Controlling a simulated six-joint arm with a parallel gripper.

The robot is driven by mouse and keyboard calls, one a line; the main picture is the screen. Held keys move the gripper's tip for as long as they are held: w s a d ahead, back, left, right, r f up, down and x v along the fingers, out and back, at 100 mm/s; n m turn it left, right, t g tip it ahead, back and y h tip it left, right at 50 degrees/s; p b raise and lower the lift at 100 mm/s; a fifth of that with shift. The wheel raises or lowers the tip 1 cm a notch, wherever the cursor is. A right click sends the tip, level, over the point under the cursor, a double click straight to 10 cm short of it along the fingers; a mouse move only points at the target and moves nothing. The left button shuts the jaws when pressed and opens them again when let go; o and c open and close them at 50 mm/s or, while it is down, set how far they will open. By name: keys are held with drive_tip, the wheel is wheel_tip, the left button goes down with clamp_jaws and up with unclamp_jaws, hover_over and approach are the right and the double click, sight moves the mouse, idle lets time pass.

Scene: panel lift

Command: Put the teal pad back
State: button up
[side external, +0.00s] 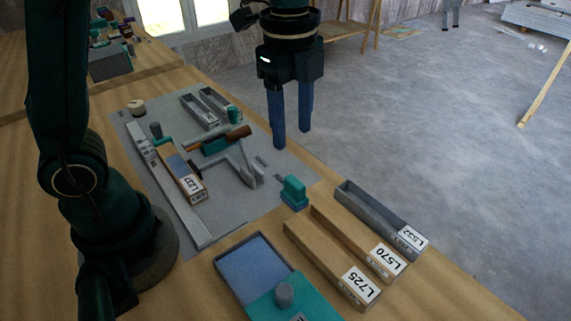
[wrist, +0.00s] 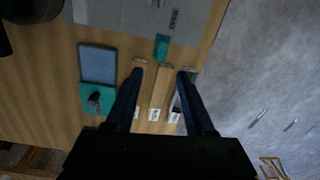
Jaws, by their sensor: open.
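A flat teal piece with a grey knob (side external: 290,302) covers the near part of a shallow blue-floored tray (side external: 250,262); in the wrist view the teal piece (wrist: 90,101) is below the tray's blue part (wrist: 97,63). I cannot tell which is the pad. My gripper (side external: 291,137) is open and empty, pointing down above the small block's area, well clear of the table.
Wooden bars labelled L725 (side external: 330,265) and L570 (side external: 355,240) lie beside a grey channel labelled L532 (side external: 380,215), near the table's right edge. The grey board (side external: 225,215) holds a labelled L237 block (side external: 180,175), a long grey strip, tools and two grey trays.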

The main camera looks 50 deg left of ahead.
drive_tip(key=s+a+n+t, duration=0.1)
drive_tip(key=s+n+t, duration=0.1)
drive_tip(key=s+n, duration=0.3)
drive_tip(key=s+a+n+t, duration=0.2)
drive_tip(key=s+n, duration=0.4)
drive_tip(key=n, duration=0.5)
drive_tip(key=shift+s+a+r+n+t, duration=0.2)
drive_tip(key=shift+a+r+n+t, duration=0.1)
drive_tip(key=shift+t, duration=0.3)
